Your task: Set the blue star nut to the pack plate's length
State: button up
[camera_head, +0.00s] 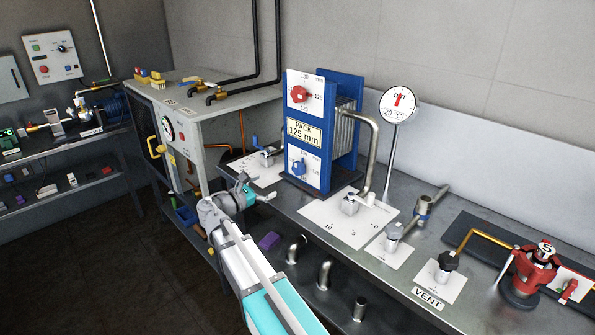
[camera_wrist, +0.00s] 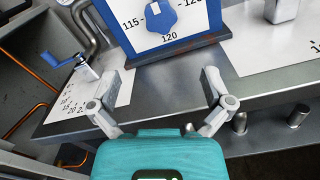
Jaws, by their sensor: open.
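The blue star nut (camera_head: 298,168) sits on the lower white dial of the blue plate pack frame. It also shows at the top of the wrist view (camera_wrist: 161,18), cut off by the frame edge. Its dial reads 115 at left and 120 at bottom; a white mark shows on the nut's upper part, but its exact reading is unclear. The pack plate (camera_head: 304,131) reads "PACK 125 mm". A red star nut (camera_head: 299,93) is on the dial above. My gripper (camera_wrist: 162,85) is open and empty, below and in front of the blue nut, apart from it.
A steel bench carries a round thermometer dial (camera_head: 398,104), bent pipes, a valve marked VENT (camera_head: 446,263) and a red fitting (camera_head: 536,262). A blue-handled valve (camera_wrist: 55,62) stands left of the pack frame. A grey cabinet (camera_head: 200,105) is at left.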

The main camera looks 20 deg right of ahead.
aim_at(296, 170)
jog(key=shift+d, duration=0.15)
jog(key=shift+x, duration=6.75)
jog(key=c, duration=1.1)
jog(key=shift+c, duration=0.2)
